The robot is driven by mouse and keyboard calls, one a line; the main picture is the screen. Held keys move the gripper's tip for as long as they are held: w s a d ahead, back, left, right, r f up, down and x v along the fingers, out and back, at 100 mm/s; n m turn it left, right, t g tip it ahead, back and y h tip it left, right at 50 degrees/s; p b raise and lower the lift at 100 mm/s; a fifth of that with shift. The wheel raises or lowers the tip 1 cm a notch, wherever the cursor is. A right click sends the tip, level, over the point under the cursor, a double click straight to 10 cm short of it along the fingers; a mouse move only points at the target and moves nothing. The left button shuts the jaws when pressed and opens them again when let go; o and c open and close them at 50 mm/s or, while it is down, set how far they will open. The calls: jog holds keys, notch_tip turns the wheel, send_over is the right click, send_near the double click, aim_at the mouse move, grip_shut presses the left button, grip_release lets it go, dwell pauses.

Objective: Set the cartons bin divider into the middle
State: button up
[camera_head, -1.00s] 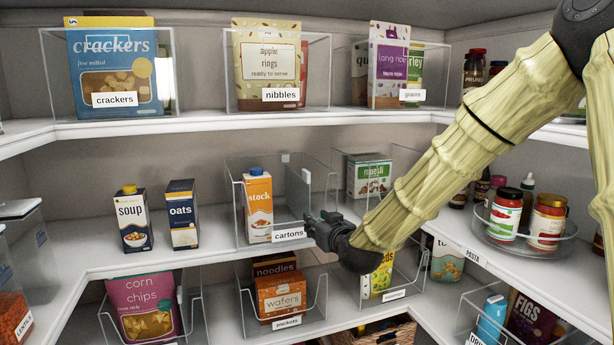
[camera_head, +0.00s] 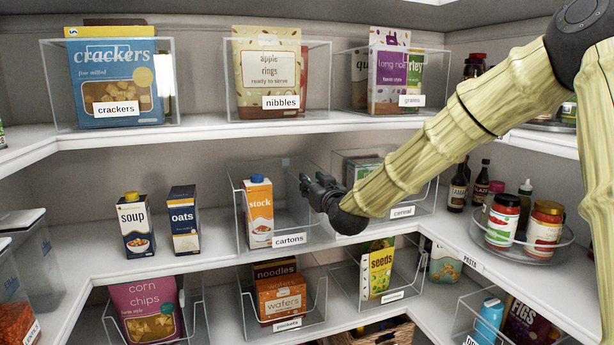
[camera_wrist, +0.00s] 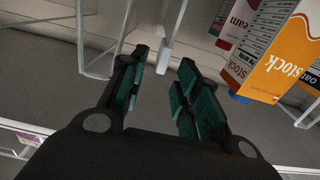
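The clear cartons bin (camera_head: 239,225) stands on the middle shelf, labelled "cartons". An orange and white stock carton (camera_head: 259,212) stands upright in its left part and also shows in the wrist view (camera_wrist: 275,50). The divider is clear and hard to make out. A pale upright strip (camera_wrist: 172,25), seemingly the divider's tab, lies ahead of the gap between my fingers in the wrist view. My gripper (camera_head: 304,182) is over the right part of the bin. Its teal-padded fingers (camera_wrist: 163,65) are apart, with the strip's end near the tips. I cannot tell whether they touch it.
A soup carton (camera_head: 135,226) and an oats carton (camera_head: 184,218) stand left of the bin. The cereal bin (camera_head: 402,212) is close on the right, partly behind my arm. The upper shelf (camera_head: 210,134) runs above.

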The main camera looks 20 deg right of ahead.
jog(key=shift+w+p, duration=0.7)
jog(key=shift+w, duration=1.3)
grip_shut()
